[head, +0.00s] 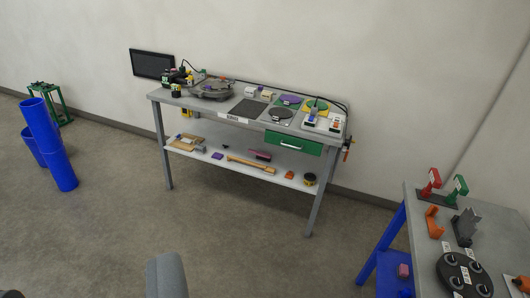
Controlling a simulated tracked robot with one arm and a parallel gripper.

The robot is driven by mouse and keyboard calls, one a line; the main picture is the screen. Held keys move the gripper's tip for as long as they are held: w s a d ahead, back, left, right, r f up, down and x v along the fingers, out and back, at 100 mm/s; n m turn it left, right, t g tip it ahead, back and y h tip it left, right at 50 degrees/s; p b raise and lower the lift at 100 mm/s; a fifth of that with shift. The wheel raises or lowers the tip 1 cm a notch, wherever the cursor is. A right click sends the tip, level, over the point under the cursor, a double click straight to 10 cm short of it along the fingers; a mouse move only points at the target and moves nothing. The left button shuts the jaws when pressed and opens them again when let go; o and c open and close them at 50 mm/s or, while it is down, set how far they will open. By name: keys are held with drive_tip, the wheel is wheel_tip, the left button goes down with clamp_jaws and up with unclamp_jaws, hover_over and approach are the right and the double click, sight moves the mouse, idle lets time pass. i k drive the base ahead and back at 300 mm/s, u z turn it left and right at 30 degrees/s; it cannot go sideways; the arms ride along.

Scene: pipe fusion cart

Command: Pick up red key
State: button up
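A red upright piece (431,182), which looks like the red key, stands on the grey table at the right of the head view. It sits in a dark flat holder (437,198), beside a similar green piece (458,188). It is small in the picture, and its exact shape is hard to make out. A grey rounded part at the bottom edge, left of centre, seems to be mine. No gripper fingers can be made out in this view, and nothing of mine is near the red piece.
The grey table (505,240) at right also carries orange brackets (434,222), a grey bracket (465,226) and a black round fixture (464,276). A workbench (190,101) with tools stands at the back wall. Blue tubes (58,160) stand left. The floor between is clear.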

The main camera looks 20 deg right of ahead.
sight(436, 182)
drive_tip(key=z, duration=0.65)
drive_tip(key=i, duration=1.4)
drive_tip(key=z, duration=0.75)
drive_tip(key=i, duration=1.5)
drive_tip(key=z, duration=0.1)
